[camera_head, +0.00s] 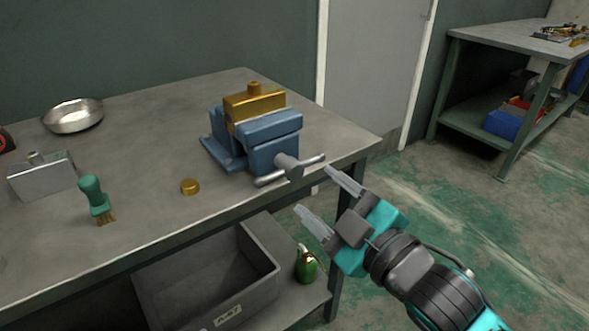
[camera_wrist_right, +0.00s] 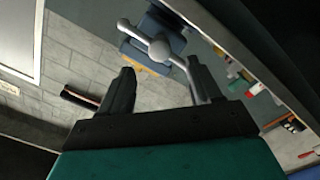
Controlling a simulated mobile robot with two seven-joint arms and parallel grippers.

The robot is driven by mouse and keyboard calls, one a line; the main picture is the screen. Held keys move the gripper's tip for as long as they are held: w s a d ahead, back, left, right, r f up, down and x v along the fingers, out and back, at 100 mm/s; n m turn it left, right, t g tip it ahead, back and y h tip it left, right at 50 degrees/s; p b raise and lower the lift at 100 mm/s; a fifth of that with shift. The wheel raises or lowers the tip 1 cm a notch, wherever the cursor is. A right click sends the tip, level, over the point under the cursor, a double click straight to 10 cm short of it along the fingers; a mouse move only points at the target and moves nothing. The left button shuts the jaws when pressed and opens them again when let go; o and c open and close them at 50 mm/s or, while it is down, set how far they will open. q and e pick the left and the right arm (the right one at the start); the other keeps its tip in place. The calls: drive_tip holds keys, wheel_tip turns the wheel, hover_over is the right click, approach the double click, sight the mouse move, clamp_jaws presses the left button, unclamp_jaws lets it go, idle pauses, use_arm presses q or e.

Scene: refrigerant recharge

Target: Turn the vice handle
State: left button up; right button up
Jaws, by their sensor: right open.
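The blue vice (camera_head: 262,140) stands on the grey workbench near its right front corner, with a brass-coloured block (camera_head: 254,102) held in its jaws. Its metal handle bar (camera_head: 309,161) runs through a round screw head and points out past the bench's front edge. My right gripper (camera_head: 313,190) is open and empty, just in front of the handle, fingers pointing towards it. In the right wrist view, the handle (camera_wrist_right: 159,49) lies beyond the fingers (camera_wrist_right: 163,82), its lower end close to the right finger. I cannot tell whether they touch. My left gripper is out of view.
A brass cap (camera_head: 190,186), a green-handled brush (camera_head: 96,197), a metal box (camera_head: 42,175) and a steel bowl (camera_head: 72,115) are on the bench. Below are a grey crate (camera_head: 262,251) and a green bottle (camera_head: 306,266). The floor right of the bench is free.

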sight(297, 174)
drive_tip(key=b+x, duration=0.1)
drive_tip(key=x, duration=0.7)
drive_tip(key=shift+w+a, duration=0.15)
drive_tip(key=shift+a, duration=0.05)
drive_tip(key=shift+c, duration=0.4)
